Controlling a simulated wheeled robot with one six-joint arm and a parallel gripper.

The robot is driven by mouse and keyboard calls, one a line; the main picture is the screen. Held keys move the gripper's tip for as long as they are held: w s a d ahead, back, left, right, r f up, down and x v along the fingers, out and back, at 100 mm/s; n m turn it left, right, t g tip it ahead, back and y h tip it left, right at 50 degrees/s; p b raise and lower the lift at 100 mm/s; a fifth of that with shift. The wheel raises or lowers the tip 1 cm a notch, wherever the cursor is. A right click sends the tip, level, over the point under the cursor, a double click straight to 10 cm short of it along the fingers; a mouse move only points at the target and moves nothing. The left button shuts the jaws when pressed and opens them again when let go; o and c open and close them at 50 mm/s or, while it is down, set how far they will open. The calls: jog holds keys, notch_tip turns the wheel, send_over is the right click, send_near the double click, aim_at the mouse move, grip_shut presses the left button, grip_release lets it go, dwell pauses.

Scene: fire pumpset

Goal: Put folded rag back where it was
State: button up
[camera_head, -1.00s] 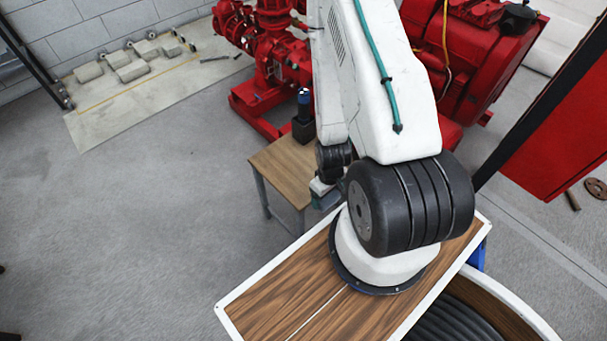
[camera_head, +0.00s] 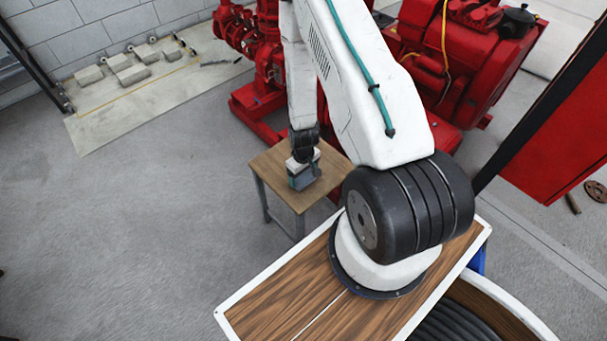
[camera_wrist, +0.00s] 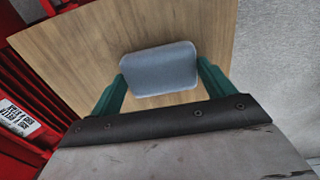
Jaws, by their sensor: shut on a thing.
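The folded rag (camera_wrist: 159,69) is a grey-blue rounded pad between the two green fingers of my gripper (camera_wrist: 160,80) in the wrist view. My gripper is shut on it. In the head view my gripper (camera_head: 303,178) is over the small wooden table (camera_head: 268,168), with the rag mostly hidden by the gripper. The wooden tabletop also fills much of the wrist view (camera_wrist: 90,50) behind the rag. I cannot tell whether the rag touches the tabletop.
Red pump machinery (camera_head: 262,85) stands just behind the table, and a red engine (camera_head: 455,60) stands to the right. A concrete slab with blocks (camera_head: 150,80) lies by the back wall. The grey floor (camera_head: 130,210) on the left is clear.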

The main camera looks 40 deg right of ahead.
jog(key=shift+f, duration=0.2)
jog(key=o, duration=0.8)
